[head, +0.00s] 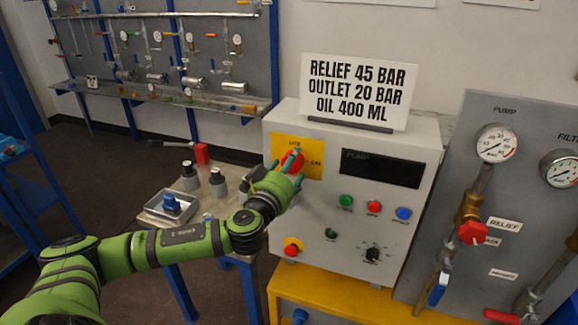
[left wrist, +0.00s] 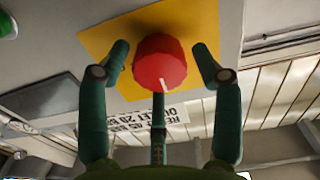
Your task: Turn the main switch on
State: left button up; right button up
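The main switch is a red round knob (head: 293,159) on a yellow plate (head: 312,172) at the upper left of the grey control box (head: 335,223). The plate has lettering above and to the right of the knob, partly hidden. In the left wrist view the red knob (left wrist: 160,62) has a short white mark on its lower side. My left gripper (head: 287,166) is at the knob. The left wrist view shows its green fingers (left wrist: 160,65) on both sides of the knob, with gaps, and another finger below it. My right gripper is not in view.
The box also has a dark display (head: 381,168), coloured buttons (head: 374,207), a red-and-yellow stop button (head: 293,246) and a black selector (head: 373,254). A sign (head: 358,92) stands on top. A gauge panel (head: 497,215) is on the right; a small table (head: 165,212) stands left.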

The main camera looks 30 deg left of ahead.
pick_arm(q)
jog(key=c, duration=0.6)
jog(key=shift+m, duration=0.5)
jog(key=m+b, duration=0.1)
jog(key=m, duration=0.1)
jog(key=shift+m, duration=0.4)
jog(key=m+p, duration=0.1)
jog(key=m, duration=0.8)
jog(key=m+p, duration=0.1)
jog(key=m, duration=0.4)
jog(key=shift+r+p, duration=0.25)
jog(key=shift+p, duration=0.05)
jog(key=shift+m, duration=0.3)
